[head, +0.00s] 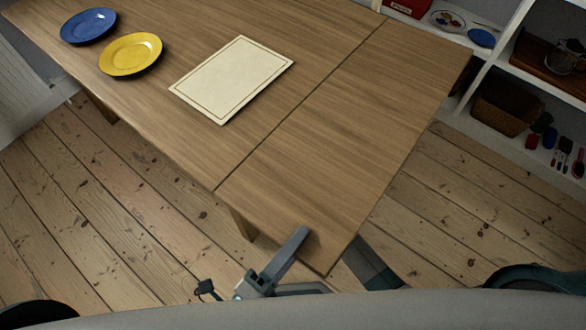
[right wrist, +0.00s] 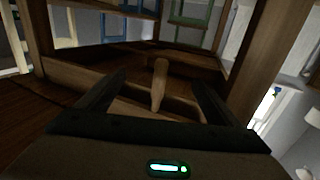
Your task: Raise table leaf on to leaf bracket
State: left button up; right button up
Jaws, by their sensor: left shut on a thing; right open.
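The table leaf (head: 350,130) lies beyond a dark seam and looks about level with the wooden table top (head: 190,25). My left gripper (head: 299,238) is shut on the leaf's near edge by the front corner. One finger lies over the top; the other is hidden beneath. My right arm reaches under the leaf's right edge, with its gripper hidden in the head view. In the right wrist view, my right gripper (right wrist: 158,76) is open under the table. A short upright wooden piece (right wrist: 160,92), likely the leaf bracket, stands between its fingers; contact cannot be told.
A blue plate (head: 88,25), a yellow plate (head: 130,54) and a cream placemat (head: 232,78) lie on the table top. White shelves (head: 497,65) with a basket stand at the right. Floorboards (head: 450,220) are clear right of the leaf.

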jog(key=shift+x, duration=2.2)
jog(key=shift+d, duration=0.1)
grip_shut()
